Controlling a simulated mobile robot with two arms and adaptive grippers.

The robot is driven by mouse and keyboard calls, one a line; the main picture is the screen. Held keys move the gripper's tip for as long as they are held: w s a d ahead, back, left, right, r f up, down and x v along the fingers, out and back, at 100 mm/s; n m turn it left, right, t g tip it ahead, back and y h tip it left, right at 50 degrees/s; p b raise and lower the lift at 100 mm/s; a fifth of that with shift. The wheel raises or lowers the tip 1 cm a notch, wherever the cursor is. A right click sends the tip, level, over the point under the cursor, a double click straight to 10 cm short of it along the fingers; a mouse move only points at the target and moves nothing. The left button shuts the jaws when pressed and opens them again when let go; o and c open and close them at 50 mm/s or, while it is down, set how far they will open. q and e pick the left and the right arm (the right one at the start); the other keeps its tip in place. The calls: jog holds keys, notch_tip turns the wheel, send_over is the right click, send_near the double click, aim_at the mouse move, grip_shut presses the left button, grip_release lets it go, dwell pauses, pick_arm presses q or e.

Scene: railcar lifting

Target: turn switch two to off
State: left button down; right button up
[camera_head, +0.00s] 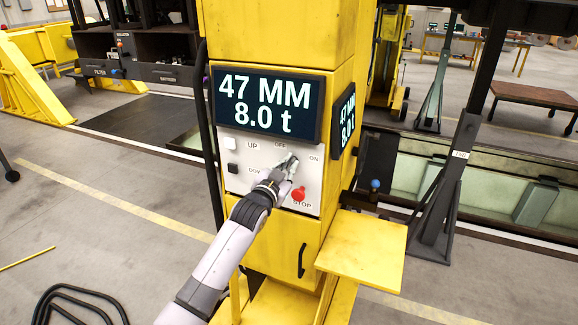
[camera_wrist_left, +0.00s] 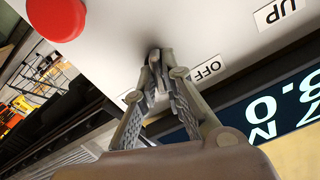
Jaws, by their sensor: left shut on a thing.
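A yellow column carries a light grey control panel (camera_head: 235,186) with UP, OFF, ON and STOP labels. My left gripper (camera_head: 287,164) is at the panel, just below the OFF label (camera_head: 280,145) and left of the ON label (camera_head: 313,158). In the left wrist view my left gripper (camera_wrist_left: 157,82) is shut on a small dark switch (camera_wrist_left: 155,60). The fingers hide most of the switch, so I cannot tell exactly which way it points. The OFF label (camera_wrist_left: 208,68) shows beside the fingers. My right gripper is not in view.
A red STOP button (camera_head: 298,194) sits just below my left gripper. A display (camera_head: 267,103) above the panel reads 47 MM and 8.0 t. White and dark buttons (camera_head: 230,143) are at the panel's left. A yellow shelf (camera_head: 362,247) juts out at lower right.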

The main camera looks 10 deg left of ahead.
pick_arm(q)
jog(key=n, duration=0.4)
jog(key=shift+n, duration=0.3)
jog(key=c, duration=1.7)
grip_release()
jog(key=shift+a, duration=0.1)
jog(key=s+a, duration=0.2)
jog(key=s, duration=0.9)
jog(key=shift+s+a, duration=0.15)
jog(key=shift+s, duration=0.25)
